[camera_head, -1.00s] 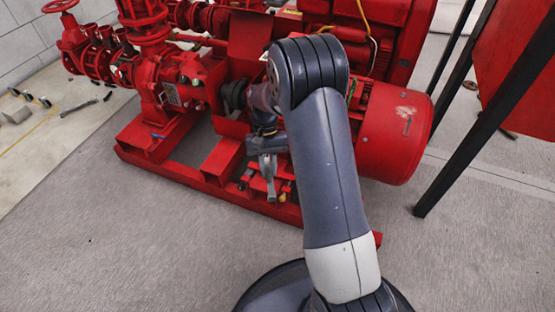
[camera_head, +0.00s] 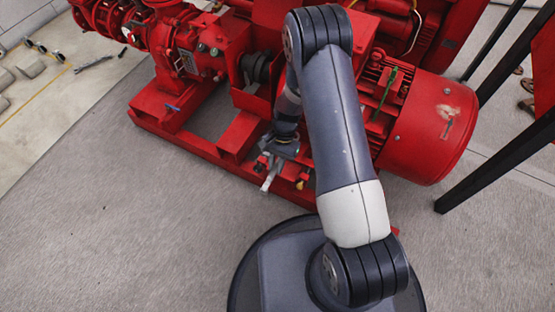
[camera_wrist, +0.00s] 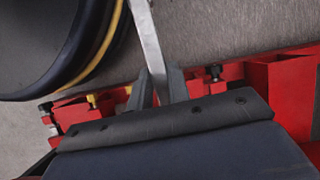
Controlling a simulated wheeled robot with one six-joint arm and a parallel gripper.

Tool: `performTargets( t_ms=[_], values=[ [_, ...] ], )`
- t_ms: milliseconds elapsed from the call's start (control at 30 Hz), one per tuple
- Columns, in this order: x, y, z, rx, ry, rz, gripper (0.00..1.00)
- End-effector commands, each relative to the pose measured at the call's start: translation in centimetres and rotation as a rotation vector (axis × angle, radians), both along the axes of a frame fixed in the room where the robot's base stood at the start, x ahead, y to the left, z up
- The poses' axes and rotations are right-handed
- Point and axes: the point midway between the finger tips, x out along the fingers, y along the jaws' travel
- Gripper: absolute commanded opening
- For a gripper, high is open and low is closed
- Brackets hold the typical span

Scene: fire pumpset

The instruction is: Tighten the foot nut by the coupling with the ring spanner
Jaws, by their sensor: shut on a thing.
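My gripper (camera_head: 272,163) is at the front edge of the red pumpset base, below the coupling. It is shut on a pale metal spanner (camera_head: 269,180), which points down and toward me. In the wrist view my gripper's fingers (camera_wrist: 157,88) grip the spanner (camera_wrist: 150,40), whose shaft runs up out of the picture, so its far end is hidden. The dark coupling (camera_head: 255,68) sits between pump and motor. Dark bolts or nuts stand on the red base in the wrist view, one right of the fingers (camera_wrist: 215,72) and one at left (camera_wrist: 46,107). I cannot tell which is the foot nut.
The red motor (camera_head: 430,125) is right of my arm, and the red pump (camera_head: 195,55) is at left. The red base frame (camera_head: 190,140) runs along the front. Dark slanted posts (camera_head: 490,165) stand at right. The grey floor (camera_head: 100,200) at front left is clear.

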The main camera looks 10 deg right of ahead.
Motion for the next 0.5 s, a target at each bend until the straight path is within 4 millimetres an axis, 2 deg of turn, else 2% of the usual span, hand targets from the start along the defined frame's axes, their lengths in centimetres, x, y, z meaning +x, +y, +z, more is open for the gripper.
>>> performTargets(
  t_ms=[333, 500],
  values=[
    [0.01, 0.03, 0.06, -0.001, 0.000, 0.000, 0.00],
    [0.00, 0.02, -0.56, -0.001, 0.001, -0.001, 0.00]
  ],
)
